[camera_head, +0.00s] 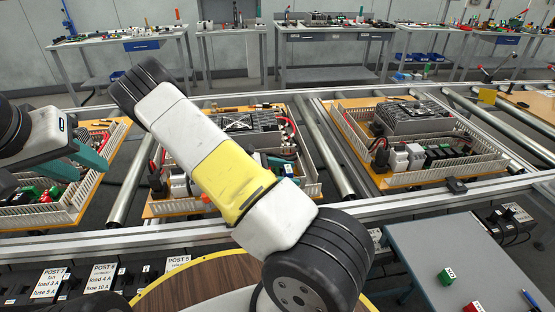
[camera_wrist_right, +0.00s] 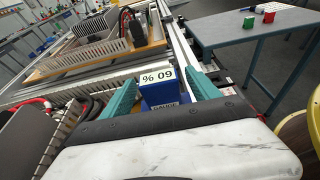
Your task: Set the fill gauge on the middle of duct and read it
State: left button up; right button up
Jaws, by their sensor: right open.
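The blue fill gauge (camera_wrist_right: 163,88) shows in the right wrist view with a white label reading "60 %" and lower lettering "GAUGE". It is between the two teal fingers of my right gripper (camera_wrist_right: 163,92), which are open and apart. The gauge also shows in the head view (camera_head: 287,170), partly hidden behind my right arm, at the middle board's duct (camera_head: 307,187). Its contact with the duct is hidden. My left gripper (camera_head: 78,162) is over the left board, its teal fingers apart with nothing seen between them.
The middle board is largely covered by my right arm. The right board (camera_head: 420,140) carries a grey unit and white ducts. Metal rollers (camera_head: 322,145) lie between the boards. A grey table (camera_head: 455,260) at lower right holds a green block (camera_head: 447,276) and a red block (camera_head: 474,307).

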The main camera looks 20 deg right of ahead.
aim_at(284, 173)
jog(key=v, duration=0.5)
jog(key=shift+a, duration=0.1)
dwell(0.3)
